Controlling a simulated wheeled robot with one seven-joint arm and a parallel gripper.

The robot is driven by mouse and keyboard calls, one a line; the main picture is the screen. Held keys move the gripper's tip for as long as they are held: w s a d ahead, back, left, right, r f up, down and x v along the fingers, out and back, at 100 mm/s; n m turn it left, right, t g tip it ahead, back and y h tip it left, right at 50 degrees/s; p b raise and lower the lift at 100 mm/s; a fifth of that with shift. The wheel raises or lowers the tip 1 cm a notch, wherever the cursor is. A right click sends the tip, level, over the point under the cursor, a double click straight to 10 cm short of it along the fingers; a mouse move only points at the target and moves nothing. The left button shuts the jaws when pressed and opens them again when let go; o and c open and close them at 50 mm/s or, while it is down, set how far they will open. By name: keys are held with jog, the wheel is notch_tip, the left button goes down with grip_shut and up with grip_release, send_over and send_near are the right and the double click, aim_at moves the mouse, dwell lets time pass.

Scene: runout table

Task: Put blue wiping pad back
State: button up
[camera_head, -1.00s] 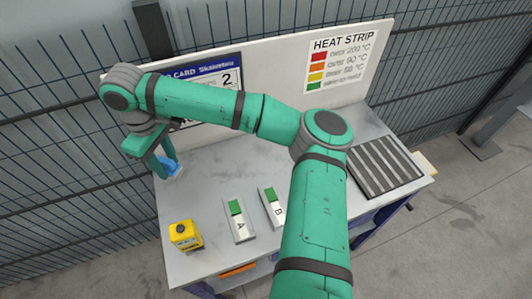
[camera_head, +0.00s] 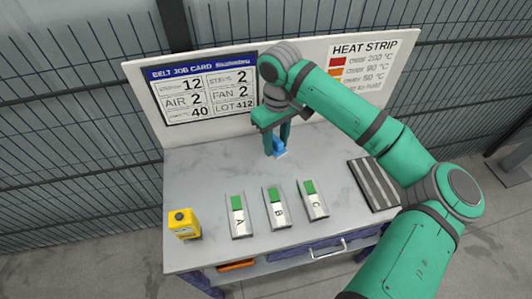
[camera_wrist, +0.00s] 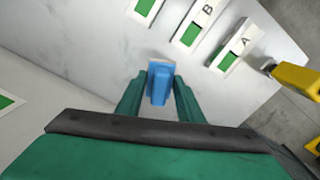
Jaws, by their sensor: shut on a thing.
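The blue wiping pad (camera_head: 279,148) is between the fingers of my gripper (camera_head: 277,146), over the back middle of the table. In the wrist view the pad (camera_wrist: 159,84) sits between the two green fingertips (camera_wrist: 158,95), with a pale edge at its far end. My gripper is shut on it and points down. Whether the pad touches the table top or hangs just above it I cannot tell.
On the grey table (camera_head: 205,180) stand three blocks with green tops, A (camera_head: 240,218), B (camera_head: 275,210) and C (camera_head: 313,202). A yellow container (camera_head: 184,224) is at front left, a ribbed dark plate (camera_head: 374,185) at right. A job card board (camera_head: 205,85) stands behind.

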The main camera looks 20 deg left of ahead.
jog(key=shift+w+d, duration=0.15)
jog(key=shift+d, duration=0.05)
jog(key=shift+w+a+f, duration=0.15)
jog(key=shift+a+f, duration=0.05)
jog(key=shift+f, duration=0.05)
send_near(248, 153)
jog(key=s+d+r, duration=0.2)
jog(key=d+r, duration=0.1)
jog(key=d, duration=0.1)
jog(key=a+f, duration=0.1)
jog(key=w+f, duration=0.1)
jog(key=a+f, duration=0.1)
jog(key=f, duration=0.1)
jog(key=shift+w+a+f, duration=0.1)
jog(key=shift+w+a, duration=0.1)
jog(key=shift+a, duration=0.15)
jog(key=shift+w+a+f, duration=0.2)
jog(key=shift+a+f, duration=0.25)
jog(key=shift+f, duration=0.15)
jog(key=shift+w+a+f, duration=0.1)
jog(key=shift+a+f, duration=0.05)
jog(key=shift+f, duration=0.8)
jog(key=shift+a+f, duration=0.1)
jog(key=shift+f, duration=0.8)
jog(key=shift+f, duration=0.1)
jog(key=o, duration=1)
